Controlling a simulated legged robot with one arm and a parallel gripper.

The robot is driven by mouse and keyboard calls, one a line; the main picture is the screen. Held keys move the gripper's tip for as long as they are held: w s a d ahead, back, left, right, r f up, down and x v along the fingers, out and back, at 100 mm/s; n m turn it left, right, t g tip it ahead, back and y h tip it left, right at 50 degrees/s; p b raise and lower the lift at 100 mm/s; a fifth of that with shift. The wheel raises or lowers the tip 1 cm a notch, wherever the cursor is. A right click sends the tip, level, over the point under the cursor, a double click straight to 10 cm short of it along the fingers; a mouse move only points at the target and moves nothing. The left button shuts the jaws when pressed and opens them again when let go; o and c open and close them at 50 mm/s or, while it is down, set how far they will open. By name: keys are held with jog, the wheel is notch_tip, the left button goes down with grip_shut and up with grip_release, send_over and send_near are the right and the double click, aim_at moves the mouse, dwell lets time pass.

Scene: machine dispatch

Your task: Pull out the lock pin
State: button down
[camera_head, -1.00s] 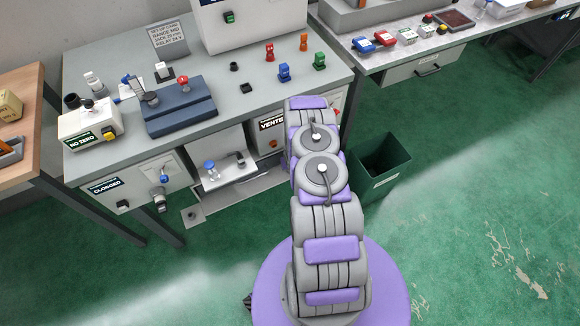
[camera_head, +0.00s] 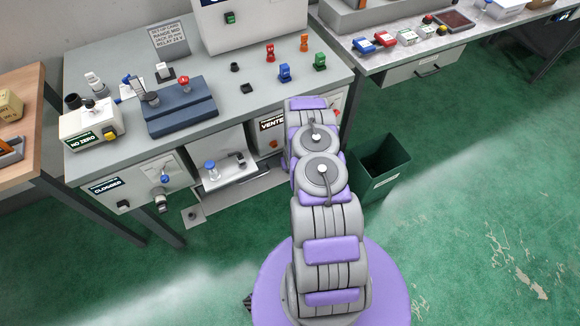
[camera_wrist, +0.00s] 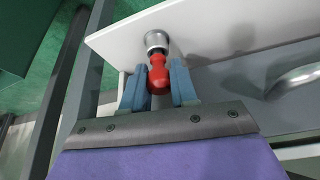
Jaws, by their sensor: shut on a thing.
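In the wrist view, the lock pin (camera_wrist: 159,80) shows as a red rounded knob in front of a silver collar (camera_wrist: 156,40) on a pale panel (camera_wrist: 210,27). My gripper (camera_wrist: 160,66) has its two blue fingers on either side of the red knob and is shut on it. The knob is in line with the collar; the pin's shaft inside the collar is hidden. In the head view, my arm reaches to the bench front beside the "VENTE..." label (camera_head: 272,121), and it hides my gripper and the pin.
A metal handle (camera_wrist: 294,80) stands right of the pin in the wrist view. In the head view, a green bin (camera_head: 384,172) is right of my arm. The bench top (camera_head: 250,62) holds a blue fixture (camera_head: 180,108) and several small coloured parts. Open green floor lies at right.

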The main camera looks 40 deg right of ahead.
jog(key=shift+r, duration=0.15)
jog(key=shift+r+p, duration=1.25)
jog(key=shift+r, duration=1.65)
jog(key=shift+r, duration=0.1)
jog(key=shift+r+p, duration=0.5)
jog(key=shift+r, duration=0.65)
jog(key=shift+s, duration=0.1)
